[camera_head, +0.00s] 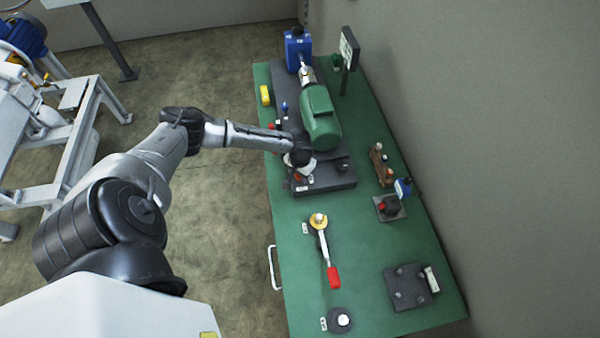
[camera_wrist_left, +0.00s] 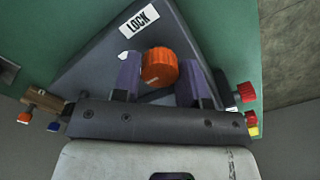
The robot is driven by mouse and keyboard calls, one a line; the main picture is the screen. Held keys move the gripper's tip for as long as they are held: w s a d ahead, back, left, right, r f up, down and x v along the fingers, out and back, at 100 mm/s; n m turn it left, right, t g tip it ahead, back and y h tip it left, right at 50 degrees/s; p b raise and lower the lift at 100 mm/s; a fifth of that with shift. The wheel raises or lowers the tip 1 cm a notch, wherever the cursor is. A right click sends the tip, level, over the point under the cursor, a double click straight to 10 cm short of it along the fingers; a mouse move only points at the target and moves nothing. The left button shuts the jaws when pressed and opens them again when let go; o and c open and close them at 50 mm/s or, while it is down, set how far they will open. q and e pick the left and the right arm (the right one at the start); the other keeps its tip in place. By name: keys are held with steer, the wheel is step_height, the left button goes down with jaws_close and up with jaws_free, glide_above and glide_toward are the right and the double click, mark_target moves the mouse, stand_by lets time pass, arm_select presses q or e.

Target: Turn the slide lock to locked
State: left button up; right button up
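The slide lock is an orange round knob (camera_wrist_left: 159,67) on a dark grey base (camera_wrist_left: 95,62), beside a white label reading LOCK (camera_wrist_left: 139,19). In the head view the knob (camera_head: 297,178) is a small orange spot at the near left corner of the machine's dark base (camera_head: 335,182). My left gripper (camera_head: 298,166) is right over it. In the left wrist view its two purple fingers (camera_wrist_left: 160,80) stand apart, one on each side of the knob. A gap seems to show at the knob; contact is not clear. My right gripper is in neither view.
A green motor (camera_head: 320,118) and blue unit (camera_head: 298,50) stand on the same base. A red-handled lever (camera_head: 332,272), a red button box (camera_head: 389,207) and a dark plate (camera_head: 406,288) share the green table (camera_head: 360,240). A wall runs along the right.

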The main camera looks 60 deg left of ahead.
arm_select(q)
steer(key=c, duration=0.5)
steer(key=m+p, duration=0.2)
steer(key=shift+r+m, duration=0.15)
steer(key=shift+m, duration=0.25)
steer(key=m+p, duration=0.2)
steer(key=m, duration=0.2)
steer(key=shift+m, duration=0.3)
steer(key=m, duration=0.2)
steer(key=shift+m+p, duration=0.3)
steer(key=shift+m, duration=0.1)
steer(key=m, duration=0.2)
steer(key=shift+m, duration=0.3)
steer(key=m, duration=0.4)
steer(key=shift+m, duration=0.7)
